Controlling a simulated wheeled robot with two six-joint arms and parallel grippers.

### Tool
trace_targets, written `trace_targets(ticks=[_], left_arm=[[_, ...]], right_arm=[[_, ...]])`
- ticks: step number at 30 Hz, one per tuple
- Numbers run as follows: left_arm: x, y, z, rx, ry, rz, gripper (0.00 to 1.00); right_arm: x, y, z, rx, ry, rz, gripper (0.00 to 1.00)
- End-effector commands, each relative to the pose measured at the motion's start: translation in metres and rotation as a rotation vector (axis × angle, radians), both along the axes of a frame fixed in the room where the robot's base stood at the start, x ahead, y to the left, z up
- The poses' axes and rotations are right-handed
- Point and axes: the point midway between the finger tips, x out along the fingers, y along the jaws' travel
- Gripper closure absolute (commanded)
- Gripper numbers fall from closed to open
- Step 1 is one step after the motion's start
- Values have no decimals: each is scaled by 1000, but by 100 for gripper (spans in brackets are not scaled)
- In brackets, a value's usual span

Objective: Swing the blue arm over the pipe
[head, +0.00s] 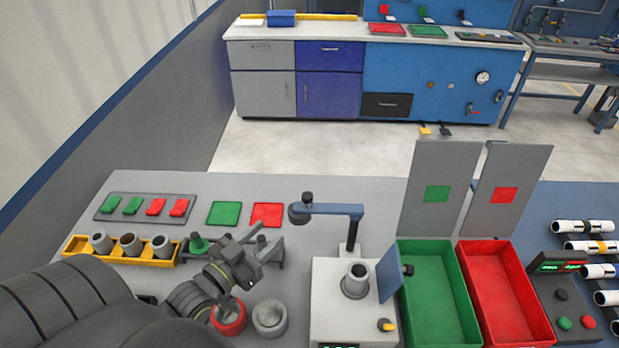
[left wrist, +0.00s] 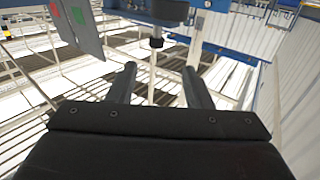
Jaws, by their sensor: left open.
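The blue arm (head: 335,209) sits on top of a dark post on the white machine (head: 328,300). It points left, with a dark round head (head: 300,213) at its free end, clear of the pipe. A short grey pipe (head: 355,281) stands upright on the machine, in front of the post. My left gripper (head: 264,243) is open and empty, left of and below the dark head, apart from it. In the left wrist view the open fingers (left wrist: 160,84) show below the dark head (left wrist: 170,11). My right gripper is not in view.
A yellow rack (head: 120,257) with grey pipes stands at left. Red (head: 228,319) and grey (head: 269,318) round cups lie near my left arm. A blue panel (head: 388,272) stands right of the pipe, beside green (head: 438,300) and red (head: 505,300) bins.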

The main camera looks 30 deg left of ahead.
Motion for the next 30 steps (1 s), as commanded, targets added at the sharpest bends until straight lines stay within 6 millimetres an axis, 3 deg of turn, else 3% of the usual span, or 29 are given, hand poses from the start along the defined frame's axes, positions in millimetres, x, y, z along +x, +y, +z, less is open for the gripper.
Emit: trace_targets(ticks=[5, 14, 24, 30], left_arm=[[11, -1, 0, -1, -6, 0, 55], [61, -5, 0, -1, -5, -1, 55], [124, -10, 0, -1, -4, 0, 55], [155, -12, 0, -1, -4, 0, 55]], right_arm=[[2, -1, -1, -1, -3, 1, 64], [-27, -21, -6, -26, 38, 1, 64], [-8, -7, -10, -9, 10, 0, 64], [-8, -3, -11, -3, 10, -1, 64]])
